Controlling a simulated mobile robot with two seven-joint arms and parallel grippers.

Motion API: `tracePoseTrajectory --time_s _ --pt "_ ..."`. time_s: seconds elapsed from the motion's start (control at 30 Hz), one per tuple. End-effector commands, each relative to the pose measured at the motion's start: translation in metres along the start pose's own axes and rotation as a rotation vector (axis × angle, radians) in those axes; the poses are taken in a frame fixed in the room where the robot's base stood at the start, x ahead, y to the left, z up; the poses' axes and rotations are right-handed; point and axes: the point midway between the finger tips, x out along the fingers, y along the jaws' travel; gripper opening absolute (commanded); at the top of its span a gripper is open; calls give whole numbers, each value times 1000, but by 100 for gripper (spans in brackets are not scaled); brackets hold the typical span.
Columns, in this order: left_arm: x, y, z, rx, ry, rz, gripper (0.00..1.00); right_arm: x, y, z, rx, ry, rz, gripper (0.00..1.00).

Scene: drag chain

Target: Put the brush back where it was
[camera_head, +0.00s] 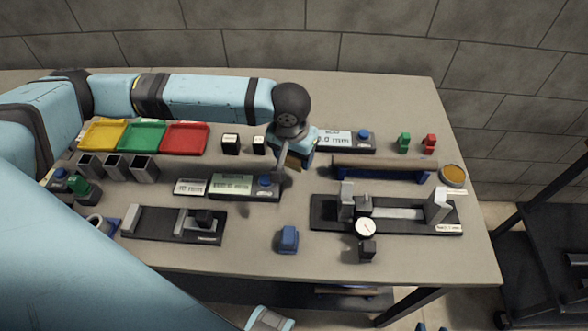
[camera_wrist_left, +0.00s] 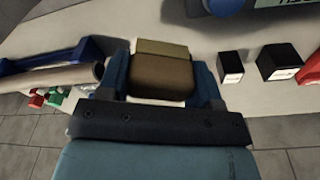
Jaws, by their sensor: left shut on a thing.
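My left gripper (camera_head: 293,158) is shut on a brown block-shaped thing, which I take to be the brush (camera_head: 294,161), over the back middle of the table. In the left wrist view the brush (camera_wrist_left: 160,76) sits between the two blue fingers, with a lighter tan strip along its far edge. Its lower end is hard to make out, so I cannot tell whether it touches the table.
A display unit with a blue knob (camera_head: 230,186) lies in front of the gripper, another (camera_head: 340,140) behind. Two black blocks (camera_head: 230,144) and coloured trays (camera_head: 185,138) are to the left. A tube on a blue rack (camera_head: 383,174) is to the right. A blue block (camera_head: 288,239) stands near the front.

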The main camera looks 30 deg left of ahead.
Motion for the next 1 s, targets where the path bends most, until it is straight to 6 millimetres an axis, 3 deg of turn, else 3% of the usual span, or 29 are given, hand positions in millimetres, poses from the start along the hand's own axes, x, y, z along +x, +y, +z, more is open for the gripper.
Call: tracePoseTrajectory --time_s 0.27,0.5,0.87,0.9,1.0 --pt "23 0 3 0 -1 1 37 1 -3 0 5 2 -4 43" --pt "54 1 7 1 0 1 37 2 -3 1 6 -1 -5 43" --pt "57 1 7 1 0 1 37 0 -3 -2 6 0 -4 43" --pt "57 1 7 1 1 1 66 1 -2 -1 5 1 -3 43" --pt "57 1 7 1 1 1 85 1 -2 -1 5 2 -2 43"
